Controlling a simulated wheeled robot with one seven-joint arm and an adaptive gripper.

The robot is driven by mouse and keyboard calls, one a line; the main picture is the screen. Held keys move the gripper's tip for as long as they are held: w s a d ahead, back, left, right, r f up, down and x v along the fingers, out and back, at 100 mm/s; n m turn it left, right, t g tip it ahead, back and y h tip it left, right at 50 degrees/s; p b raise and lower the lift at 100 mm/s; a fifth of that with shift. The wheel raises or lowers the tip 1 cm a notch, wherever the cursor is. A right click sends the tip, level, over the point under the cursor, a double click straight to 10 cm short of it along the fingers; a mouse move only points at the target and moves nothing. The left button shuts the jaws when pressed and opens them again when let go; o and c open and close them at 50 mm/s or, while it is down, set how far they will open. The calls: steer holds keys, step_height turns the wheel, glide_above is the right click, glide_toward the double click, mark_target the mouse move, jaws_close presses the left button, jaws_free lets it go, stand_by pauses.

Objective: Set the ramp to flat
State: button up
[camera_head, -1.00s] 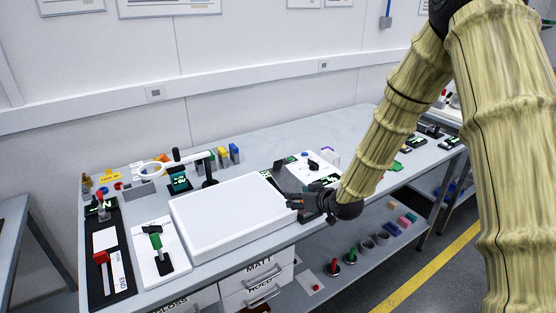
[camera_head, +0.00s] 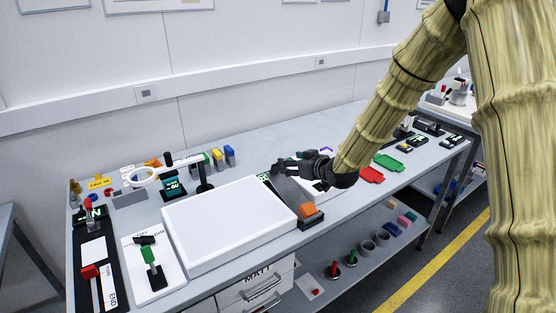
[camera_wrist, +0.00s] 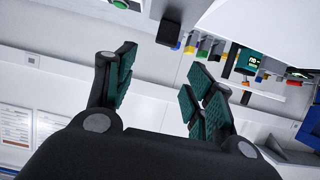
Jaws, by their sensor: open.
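What looks like the ramp is a dark grey sloped strip (camera_head: 289,191) just right of the large white panel, with an orange block (camera_head: 307,210) at its near end. I cannot tell its exact tilt. My gripper (camera_head: 283,168) is above the strip's far end, its fingers pointing left; I cannot tell whether it touches anything. In the wrist view my gripper (camera_wrist: 163,65) is open, with teal finger pads spread and nothing between them. A dark block (camera_wrist: 168,33) shows beyond the fingertips there; I cannot tell what it belongs to.
The large white panel (camera_head: 228,222) fills the bench left of the strip. A ring magnifier (camera_head: 143,178) stands behind it, and a green-handled device (camera_head: 150,258) is at left. A red tray (camera_head: 371,175) and green tray (camera_head: 388,161) lie at right.

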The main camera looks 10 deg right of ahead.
mark_target(277, 165)
steer(key=p+x, duration=0.1)
steer(key=x, duration=0.3)
steer(key=p+x, duration=0.1)
steer(key=x, duration=0.4)
steer(key=shift+w+a+f, duration=0.1)
steer(key=shift+w+a, duration=0.05)
steer(key=shift+a, duration=0.2)
